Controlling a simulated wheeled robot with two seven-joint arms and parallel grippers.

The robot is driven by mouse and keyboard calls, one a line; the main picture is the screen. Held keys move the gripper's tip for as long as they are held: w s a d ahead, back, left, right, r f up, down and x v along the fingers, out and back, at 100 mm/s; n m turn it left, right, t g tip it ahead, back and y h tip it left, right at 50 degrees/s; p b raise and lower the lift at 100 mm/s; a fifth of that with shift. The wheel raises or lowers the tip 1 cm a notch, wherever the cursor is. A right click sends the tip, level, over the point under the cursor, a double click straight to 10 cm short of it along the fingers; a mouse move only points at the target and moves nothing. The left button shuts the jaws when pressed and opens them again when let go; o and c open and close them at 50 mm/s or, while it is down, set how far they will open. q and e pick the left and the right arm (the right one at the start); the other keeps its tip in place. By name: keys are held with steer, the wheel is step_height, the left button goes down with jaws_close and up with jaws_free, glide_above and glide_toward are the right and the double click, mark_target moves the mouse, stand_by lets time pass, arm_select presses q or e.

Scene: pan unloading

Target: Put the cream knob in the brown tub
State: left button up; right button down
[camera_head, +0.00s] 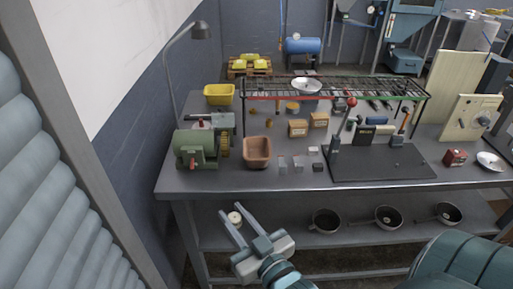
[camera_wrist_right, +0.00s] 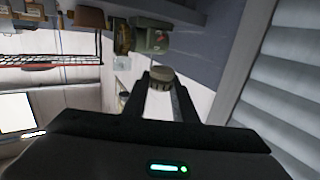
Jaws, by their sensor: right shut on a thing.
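The cream knob (camera_head: 235,218) is a small round piece held between the fingertips of my right gripper (camera_head: 237,212), below and in front of the table's front edge. In the right wrist view the knob (camera_wrist_right: 161,76) sits between the two dark fingers of my right gripper (camera_wrist_right: 163,88). The brown tub (camera_head: 257,163) stands upright on the table near its front edge, right of the green machine, above and to the right of the gripper in the picture. Its inside looks empty. My left gripper is not in view.
The green machine (camera_head: 196,150) stands left of the tub. Small grey blocks (camera_head: 298,163) and a dark board (camera_head: 380,164) lie to its right. A wire rack (camera_head: 365,87) spans the back. Several pans (camera_head: 325,221) are on the lower shelf.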

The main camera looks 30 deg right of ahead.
steer(key=w+d+r+m+h+p, duration=0.2)
steer(key=w+d+h, duration=0.1)
steer(key=w+d, duration=0.95)
step_height(320, 180, up, 6)
steer(key=m+g+h+p, duration=0.1)
steer(key=m+h, duration=0.1)
steer(key=h, duration=0.1)
glide_above(266, 138)
steer(key=s+a, duration=0.3)
steer(key=s, duration=0.2)
steer(key=shift+w+a, duration=0.1)
steer(key=shift+w, duration=0.15)
step_height(266, 138, down, 6)
steer(key=p, duration=0.1)
steer(key=shift+f+p, duration=0.15)
steer(key=shift+p, duration=0.2)
steer(key=shift+f, duration=0.15)
step_height(266, 138, down, 3)
steer(key=shift+r+p, duration=0.2)
steer(key=shift+p, duration=0.15)
steer(key=shift+f, duration=0.45)
